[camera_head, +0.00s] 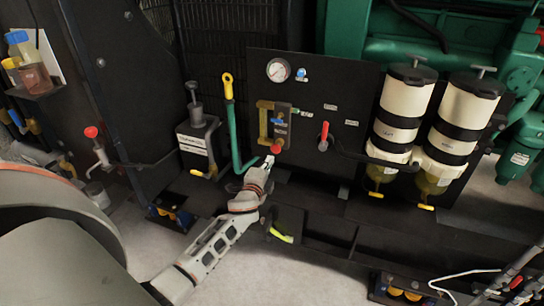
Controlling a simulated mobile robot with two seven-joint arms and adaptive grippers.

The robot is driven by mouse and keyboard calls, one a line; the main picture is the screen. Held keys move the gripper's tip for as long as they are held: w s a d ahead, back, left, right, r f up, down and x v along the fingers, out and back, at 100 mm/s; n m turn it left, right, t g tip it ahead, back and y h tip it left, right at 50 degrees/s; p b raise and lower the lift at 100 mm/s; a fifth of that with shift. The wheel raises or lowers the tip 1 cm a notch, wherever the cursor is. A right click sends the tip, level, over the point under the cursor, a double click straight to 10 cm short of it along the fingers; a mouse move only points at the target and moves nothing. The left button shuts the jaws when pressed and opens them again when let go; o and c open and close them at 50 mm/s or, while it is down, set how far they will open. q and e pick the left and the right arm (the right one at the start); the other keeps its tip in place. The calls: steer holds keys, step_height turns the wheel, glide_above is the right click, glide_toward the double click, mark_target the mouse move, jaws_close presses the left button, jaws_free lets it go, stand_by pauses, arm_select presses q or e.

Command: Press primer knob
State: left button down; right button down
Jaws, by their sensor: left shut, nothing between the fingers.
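My left gripper (269,161) is shut and empty at the lower edge of the black panel (350,95). Its tip is just below a round red knob (277,148), very close to it; I cannot tell whether they touch. The red knob sits under a small valve block (280,127) with a brass-coloured bracket and a blue handle. No readable label marks the primer knob, so I cannot confirm that this red knob is it. My right gripper is not in view.
A gauge (278,70) and a red lever (324,136) are on the panel. Two filter canisters (404,105) (462,115) stand at its right. A yellow-topped green pipe (233,125) and a black hand pump (197,128) stand left of the gripper. Bare floor (215,265) lies below.

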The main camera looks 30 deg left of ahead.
arm_select(q)
steer(key=shift+v, duration=2.7)
steer(key=s+d+f+n+g+h, duration=0.2)
steer(key=s+d+f, duration=0.3)
steer(key=s+d, duration=0.3)
steer(key=s+d+f+n+g+h, duration=0.1)
steer(key=s+d+f+n+h, duration=0.2)
steer(key=s, duration=0.9)
steer(key=s+d+f+n+g+h+p, duration=0.1)
steer(key=s+d+f+n+g+h, duration=0.1)
steer(key=s+d+f+n, duration=0.3)
steer(key=s+d+f, duration=0.4)
steer(key=s+d, duration=0.2)
steer(key=d, duration=0.2)
steer(key=shift+g+h, duration=0.3)
steer(key=shift+h, duration=0.1)
